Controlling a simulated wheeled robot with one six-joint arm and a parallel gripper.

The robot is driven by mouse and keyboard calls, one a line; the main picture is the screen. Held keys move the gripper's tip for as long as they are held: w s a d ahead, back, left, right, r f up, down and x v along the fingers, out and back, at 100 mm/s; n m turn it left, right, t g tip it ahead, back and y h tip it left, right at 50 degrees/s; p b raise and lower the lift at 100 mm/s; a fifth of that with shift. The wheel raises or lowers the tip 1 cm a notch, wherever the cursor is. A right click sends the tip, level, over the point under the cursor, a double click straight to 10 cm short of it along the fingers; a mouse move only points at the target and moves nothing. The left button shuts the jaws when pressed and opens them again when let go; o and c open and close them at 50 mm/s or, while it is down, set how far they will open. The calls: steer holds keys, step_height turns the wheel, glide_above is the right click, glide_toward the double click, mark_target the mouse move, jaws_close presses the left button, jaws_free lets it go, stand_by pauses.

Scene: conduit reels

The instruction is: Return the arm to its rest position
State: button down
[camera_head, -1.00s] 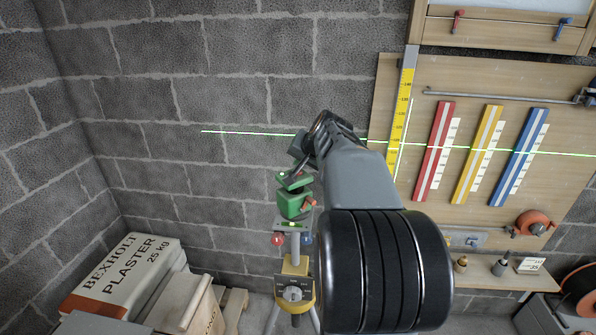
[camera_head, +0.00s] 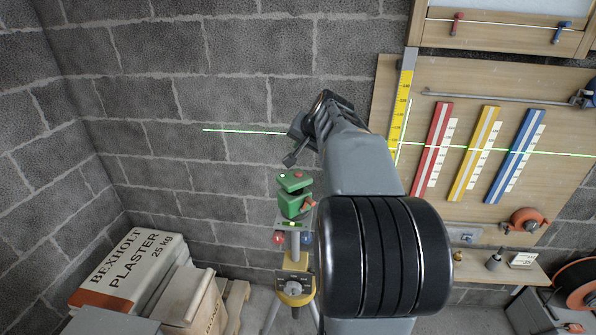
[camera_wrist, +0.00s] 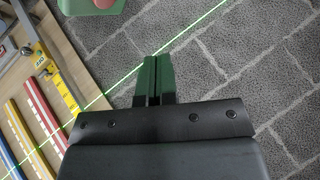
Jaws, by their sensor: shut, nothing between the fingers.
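The laser level sits on a tripod with a yellow hub (camera_head: 294,281) and is apart from the fingers. A green part of it shows at the top edge of the wrist view (camera_wrist: 92,4). My forearm hides part of the wall and board behind it.
A wooden board (camera_head: 470,78) on the right wall bears red (camera_head: 432,150), yellow (camera_head: 474,152) and blue (camera_head: 516,155) strips and a yellow measuring staff (camera_head: 402,105). The grey block wall at upper left is bare.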

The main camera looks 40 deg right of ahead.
stand_by(0.3)
steer(key=shift+s+f, duration=0.15)
steer(key=shift+f, duration=0.25)
steer(key=s+f, duration=0.1)
steer(key=s+a+f+g, duration=0.1)
steer(key=f, duration=0.1)
steer(key=s+a+f+n+g, duration=0.1)
steer(key=f, duration=0.1)
steer(key=shift+s+a+f, duration=0.1)
steer(key=shift+f, duration=0.05)
steer(key=s+a+f+n, duration=0.2)
steer(key=s+a+n, duration=0.1)
steer(key=a, duration=0.4)
steer(key=s+a+f+n+g, duration=0.1)
steer(key=s+a+f+n, duration=0.2)
steer(key=s+a, duration=0.3)
steer(key=s+a+f+n+g+y, duration=0.1)
steer(key=s+a+f+n, duration=0.1)
steer(key=s+a, duration=0.3)
steer(key=a+n, duration=0.1)
steer(key=a, duration=0.2)
steer(key=shift+a+f+n, duration=0.25)
steer(key=shift+a+n, duration=0.05)
steer(key=shift+a, duration=0.1)
steer(key=shift+s+d, duration=0.1)
